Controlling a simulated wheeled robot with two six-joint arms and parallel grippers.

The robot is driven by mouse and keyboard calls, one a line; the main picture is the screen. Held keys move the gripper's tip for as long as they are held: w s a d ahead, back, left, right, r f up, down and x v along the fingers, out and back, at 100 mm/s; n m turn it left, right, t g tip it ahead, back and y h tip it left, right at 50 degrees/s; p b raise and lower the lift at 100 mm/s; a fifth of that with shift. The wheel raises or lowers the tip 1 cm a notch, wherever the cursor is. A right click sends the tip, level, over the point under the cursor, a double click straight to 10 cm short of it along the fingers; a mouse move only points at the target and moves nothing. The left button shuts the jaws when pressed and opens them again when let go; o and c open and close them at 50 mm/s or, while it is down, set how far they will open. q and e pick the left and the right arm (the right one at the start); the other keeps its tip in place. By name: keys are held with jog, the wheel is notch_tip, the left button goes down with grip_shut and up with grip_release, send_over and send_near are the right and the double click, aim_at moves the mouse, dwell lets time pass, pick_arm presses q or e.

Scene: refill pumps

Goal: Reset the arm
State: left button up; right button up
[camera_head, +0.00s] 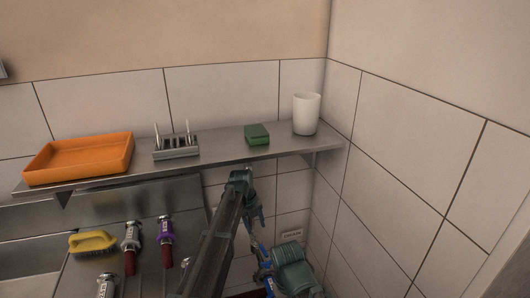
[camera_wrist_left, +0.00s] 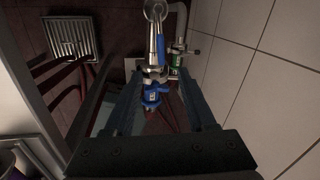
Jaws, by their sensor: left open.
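My left arm (camera_head: 215,240) rises from the bottom of the head view and bends down at the elbow. Its wrist (camera_head: 290,268) is low near the right wall corner; the fingertips are hard to make out there. In the left wrist view my left gripper (camera_wrist_left: 160,84) is open, with dark fingers on either side of the picture's middle. A metal pump with a blue collar (camera_wrist_left: 152,92) shows between the fingers; whether they touch it I cannot tell. A green-labelled fitting (camera_wrist_left: 175,64) stands just behind it. My right gripper is not in view.
A wall shelf (camera_head: 222,155) holds an orange tray (camera_head: 80,158), a grey rack (camera_head: 176,149), a green sponge (camera_head: 256,134) and a white cup (camera_head: 306,114). Below are a yellow brush (camera_head: 92,243), a purple-collared pump (camera_head: 166,240) and other metal pumps (camera_head: 131,236). The tiled right wall is close.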

pick_arm(q)
jog(key=s+r+n+g+y+p, duration=0.1)
jog(key=s+n+y, duration=0.2)
jog(key=s+n, duration=2.3)
jog(key=s, duration=0.6)
jog(key=shift+n, duration=0.3)
jog(key=shift+a+r, duration=0.1)
jog(key=shift+c, duration=0.4)
